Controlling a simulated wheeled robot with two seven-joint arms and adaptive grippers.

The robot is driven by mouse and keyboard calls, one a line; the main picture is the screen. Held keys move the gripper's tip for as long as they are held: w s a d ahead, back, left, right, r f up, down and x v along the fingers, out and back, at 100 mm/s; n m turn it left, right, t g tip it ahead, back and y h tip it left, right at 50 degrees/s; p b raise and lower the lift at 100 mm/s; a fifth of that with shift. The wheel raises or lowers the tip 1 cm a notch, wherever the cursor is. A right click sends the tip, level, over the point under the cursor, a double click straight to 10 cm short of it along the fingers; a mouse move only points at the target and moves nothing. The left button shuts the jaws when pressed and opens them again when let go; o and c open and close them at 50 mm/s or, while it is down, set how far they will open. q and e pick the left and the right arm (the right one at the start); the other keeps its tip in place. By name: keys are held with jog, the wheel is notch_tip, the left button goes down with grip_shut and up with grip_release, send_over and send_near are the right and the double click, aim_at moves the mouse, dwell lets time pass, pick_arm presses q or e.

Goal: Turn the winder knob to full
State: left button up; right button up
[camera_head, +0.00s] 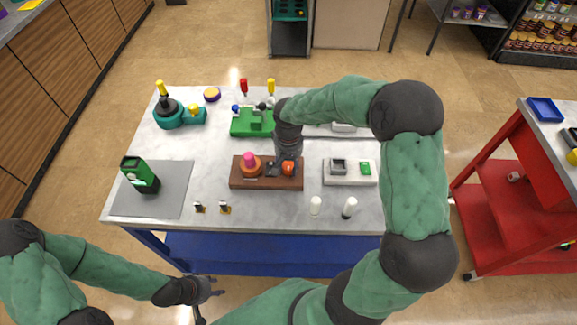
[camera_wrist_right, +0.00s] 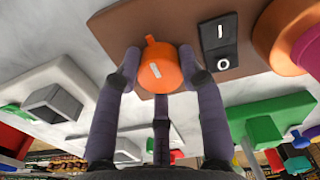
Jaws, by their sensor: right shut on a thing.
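The winder knob (camera_wrist_right: 160,74) is orange, with a small tab and a white mark on its face. It sits on a brown board (camera_head: 238,182) in the middle of the table, and also shows in the head view (camera_head: 288,168). My right gripper (camera_wrist_right: 160,58) is shut on the knob, with fingers on both sides and a third finger below in the wrist view. In the head view my right gripper (camera_head: 287,156) reaches down onto the board, partly hiding it. My left gripper (camera_head: 208,300) is off the table's front edge, fingers spread and empty.
Beside the knob are a black rocker switch (camera_wrist_right: 219,47) and a magenta button (camera_head: 249,158) on an orange base. A green device (camera_head: 138,174) stands on a grey mat at left. Other panels lie behind and right; small white-topped parts lie in front.

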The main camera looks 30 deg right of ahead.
aim_at(288, 166)
jog(key=m+b, duration=0.2)
jog(key=m, duration=0.4)
jog(key=shift+m, duration=0.3)
jog(key=m+b, duration=0.1)
jog(key=m, duration=0.3)
jog(key=shift+a+m, duration=0.1)
jog(key=shift+m, duration=0.6)
jog(key=o, duration=1.2)
jog(key=shift+c, duration=0.2)
jog(key=shift+a, duration=0.1)
notch_tip(288, 166, up, 12)
jog(key=shift+f, duration=0.1)
